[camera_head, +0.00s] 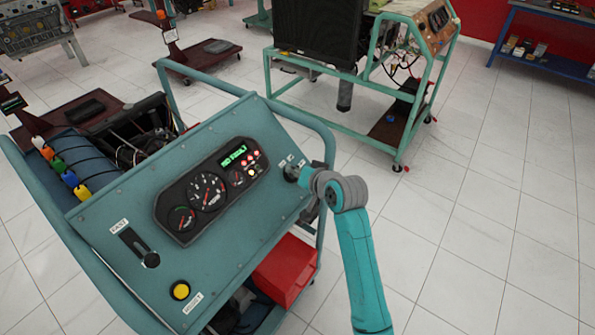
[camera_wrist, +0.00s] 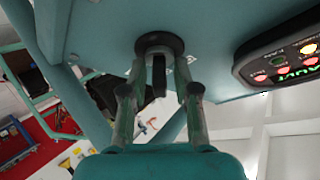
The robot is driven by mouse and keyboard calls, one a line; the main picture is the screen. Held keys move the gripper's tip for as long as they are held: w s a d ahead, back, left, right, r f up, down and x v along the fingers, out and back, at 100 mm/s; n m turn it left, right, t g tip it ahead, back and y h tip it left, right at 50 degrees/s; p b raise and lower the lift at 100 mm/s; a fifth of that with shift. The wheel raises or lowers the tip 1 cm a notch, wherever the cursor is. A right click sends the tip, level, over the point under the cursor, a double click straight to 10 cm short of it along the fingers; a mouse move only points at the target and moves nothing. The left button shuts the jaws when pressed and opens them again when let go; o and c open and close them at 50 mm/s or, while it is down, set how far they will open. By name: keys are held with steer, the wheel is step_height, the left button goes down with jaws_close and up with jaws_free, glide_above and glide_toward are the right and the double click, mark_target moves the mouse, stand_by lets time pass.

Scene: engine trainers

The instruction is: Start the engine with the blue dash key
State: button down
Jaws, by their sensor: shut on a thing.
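The teal dash panel (camera_head: 115,230) fills the left of the head view. My gripper (camera_head: 301,175) is at the panel's upper right corner, over the ignition switch there. In the wrist view its fingers (camera_wrist: 158,92) are on either side of a dark, narrow key-like piece (camera_wrist: 158,76), and the gripper is shut on it. The piece stands in the round black switch (camera_wrist: 159,44); its colour cannot be told. A blue tag (camera_head: 70,178) hangs at the panel's left edge among white, orange, green and yellow tags.
The gauge cluster (camera_head: 210,190) shows green text reading "NO FAULT" and lit red and amber lamps. A black lever (camera_head: 139,246) and a yellow button (camera_head: 180,290) are lower on the panel. A red box (camera_head: 284,270) sits below. Tiled floor is clear at right.

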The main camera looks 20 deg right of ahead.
steer(key=m+h, duration=0.1)
steer(key=m, duration=0.2)
steer(key=m+g+h, duration=0.1)
steer(key=m, duration=0.2)
steer(key=shift+g, duration=0.3)
stand_by(0.4)
steer(key=c, duration=1.2)
jaws_free()
steer(key=v, duration=1.2)
steer(key=shift+a, duration=0.1)
